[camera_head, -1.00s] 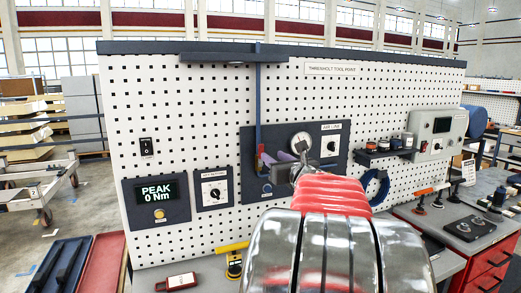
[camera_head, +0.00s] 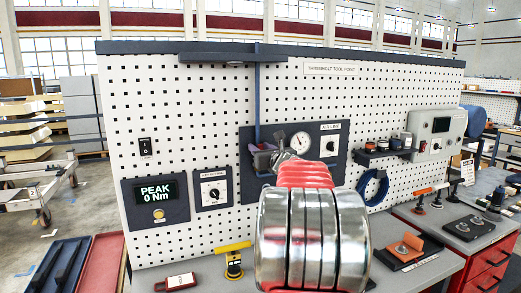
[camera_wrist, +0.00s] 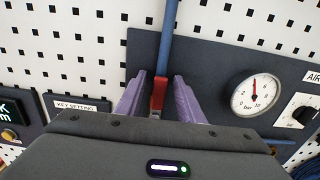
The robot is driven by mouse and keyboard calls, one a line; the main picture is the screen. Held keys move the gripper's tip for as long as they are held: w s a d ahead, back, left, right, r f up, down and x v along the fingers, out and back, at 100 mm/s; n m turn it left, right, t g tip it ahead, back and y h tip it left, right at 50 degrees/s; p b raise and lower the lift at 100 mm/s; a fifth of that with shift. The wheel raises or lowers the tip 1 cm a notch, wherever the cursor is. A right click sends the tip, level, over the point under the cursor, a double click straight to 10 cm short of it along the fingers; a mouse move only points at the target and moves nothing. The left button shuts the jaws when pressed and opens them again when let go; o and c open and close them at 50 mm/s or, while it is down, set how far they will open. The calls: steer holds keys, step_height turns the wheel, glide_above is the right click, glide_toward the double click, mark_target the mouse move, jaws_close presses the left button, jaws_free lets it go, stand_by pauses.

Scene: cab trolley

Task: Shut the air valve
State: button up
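The air valve's red lever (camera_wrist: 159,92) sits at the lower end of the blue pipe (camera_wrist: 169,40) on the dark air line panel (camera_wrist: 215,62). It appears upright, in line with the pipe. My gripper (camera_wrist: 159,95) has its two purple fingers either side of the lever, with a gap on each side, so it is open. In the head view my gripper (camera_head: 263,160) is at the foot of the blue pipe (camera_head: 257,95) and hides the valve. The pressure gauge (camera_wrist: 256,93) is right of the valve, its needle pointing nearly straight up.
A knob (camera_head: 330,146) is right of the gauge. The torque display (camera_head: 154,190) and key setting panel (camera_head: 214,189) are to the left. A blue ring (camera_head: 374,188) hangs at right. A yellow-handled tool (camera_head: 234,262) stands on the bench below.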

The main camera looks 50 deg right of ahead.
steer(key=shift+c, duration=0.6)
jaws_close()
